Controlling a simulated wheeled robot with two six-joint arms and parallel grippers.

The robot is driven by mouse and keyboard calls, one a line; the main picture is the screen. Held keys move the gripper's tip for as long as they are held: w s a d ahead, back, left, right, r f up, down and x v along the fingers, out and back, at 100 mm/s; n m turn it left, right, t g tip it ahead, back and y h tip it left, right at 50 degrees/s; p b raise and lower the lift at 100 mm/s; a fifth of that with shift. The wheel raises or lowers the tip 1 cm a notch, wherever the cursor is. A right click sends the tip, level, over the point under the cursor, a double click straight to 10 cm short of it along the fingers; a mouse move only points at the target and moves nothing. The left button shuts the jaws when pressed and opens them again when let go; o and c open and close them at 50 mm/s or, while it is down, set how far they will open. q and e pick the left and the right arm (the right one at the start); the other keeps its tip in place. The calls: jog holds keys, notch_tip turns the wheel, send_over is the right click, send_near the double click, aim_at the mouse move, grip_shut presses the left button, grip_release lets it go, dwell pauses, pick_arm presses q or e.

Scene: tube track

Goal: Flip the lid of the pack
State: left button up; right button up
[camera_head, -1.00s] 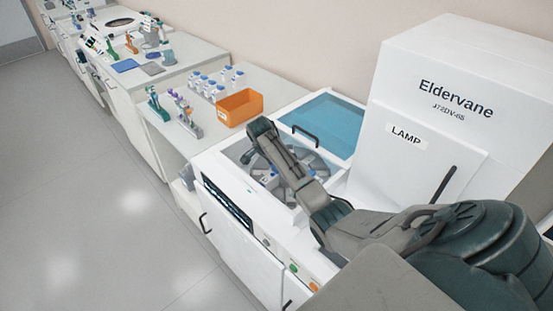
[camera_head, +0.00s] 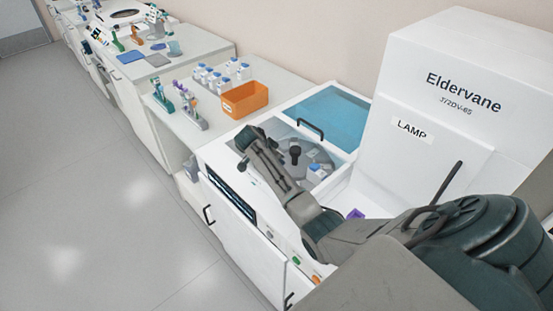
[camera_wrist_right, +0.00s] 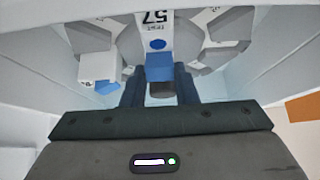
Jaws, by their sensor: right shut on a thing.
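In the right wrist view, a white pack (camera_wrist_right: 153,22) marked 57 with a blue dot stands in a round carousel. Its blue lid (camera_wrist_right: 159,66) lies between the two dark fingers of my right gripper (camera_wrist_right: 160,82), which is shut on it. In the head view, my right arm (camera_head: 275,172) reaches over the open well of the white machine; its fingertips and the held lid are hidden there. My left gripper is in neither view.
Another white pack (camera_wrist_right: 98,66) sits left in the carousel. An orange bin (camera_head: 245,98) and a rack of vials (camera_head: 222,76) are on the neighbouring bench. The tall LAMP housing (camera_head: 455,110) rises at the right.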

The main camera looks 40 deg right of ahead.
jog(key=o, duration=1)
jog(key=shift+a, duration=0.1)
jog(key=shift+r, duration=0.1)
jog(key=shift+a, duration=0.1)
jog(key=shift+a+r, duration=0.2)
jog(key=shift+r, duration=0.05)
jog(key=shift+b+v, duration=1.9)
jog(key=shift+v, duration=3.15)
